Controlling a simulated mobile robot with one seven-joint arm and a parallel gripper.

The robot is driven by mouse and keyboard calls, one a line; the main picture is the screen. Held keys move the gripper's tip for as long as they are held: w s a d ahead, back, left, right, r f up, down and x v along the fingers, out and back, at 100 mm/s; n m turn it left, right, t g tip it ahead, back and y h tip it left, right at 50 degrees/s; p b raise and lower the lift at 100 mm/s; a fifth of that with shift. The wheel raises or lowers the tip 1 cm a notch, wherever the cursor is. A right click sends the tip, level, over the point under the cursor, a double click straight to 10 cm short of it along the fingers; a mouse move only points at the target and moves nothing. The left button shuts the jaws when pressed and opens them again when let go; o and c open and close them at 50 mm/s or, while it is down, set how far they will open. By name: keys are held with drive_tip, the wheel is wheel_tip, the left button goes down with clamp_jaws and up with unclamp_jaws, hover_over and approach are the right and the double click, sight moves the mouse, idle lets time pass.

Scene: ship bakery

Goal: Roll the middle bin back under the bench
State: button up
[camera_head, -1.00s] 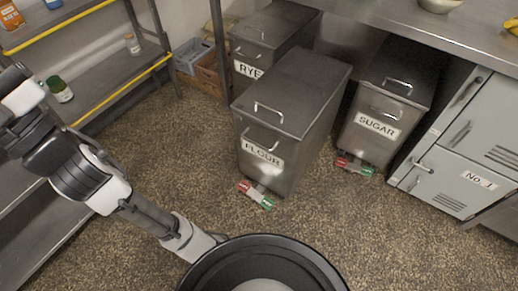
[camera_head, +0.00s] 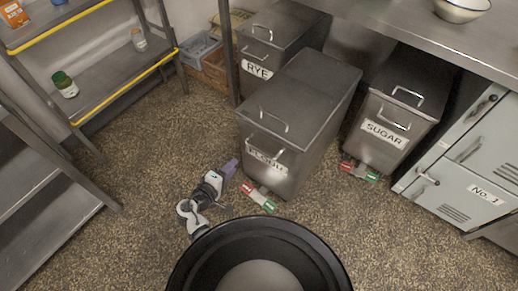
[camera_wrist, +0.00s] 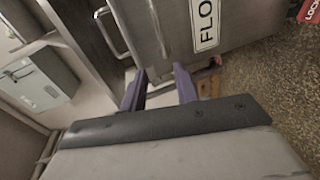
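The middle bin (camera_head: 313,98) is a steel bin with a sloped lid, labelled FLOUR. It stands on the floor, sticking out in front of the bench and further forward than its neighbours. A red and green pedal (camera_head: 258,197) sits at its front foot. In the wrist view the bin's front (camera_wrist: 180,50) shows sideways, with bar handles and part of its label. My gripper (camera_head: 231,165) is low, beside the bin's lower left front. In the wrist view my gripper's two purple fingers (camera_wrist: 160,90) are apart and point at the bin; I cannot tell whether they touch it.
The RYE bin (camera_head: 285,30) stands behind left and the SUGAR bin (camera_head: 402,92) to the right, under the bench (camera_head: 410,28). A grey locker (camera_head: 470,165) is further right. Shelving (camera_head: 115,75) stands at left. Speckled floor (camera_head: 130,205) is open at the left front.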

sight(260, 150)
drive_tip(key=shift+h, duration=0.4)
drive_tip(key=x, duration=0.4)
drive_tip(key=s+d+p+x, duration=0.1)
drive_tip(key=x, duration=0.4)
drive_tip(key=f+x, duration=0.1)
drive_tip(key=x, duration=0.4)
drive_tip(key=shift+s+d+p, duration=0.15)
drive_tip(key=shift+d+p, duration=0.15)
drive_tip(key=shift+d, duration=0.15)
drive_tip(key=shift+c, duration=0.3)
clamp_jaws()
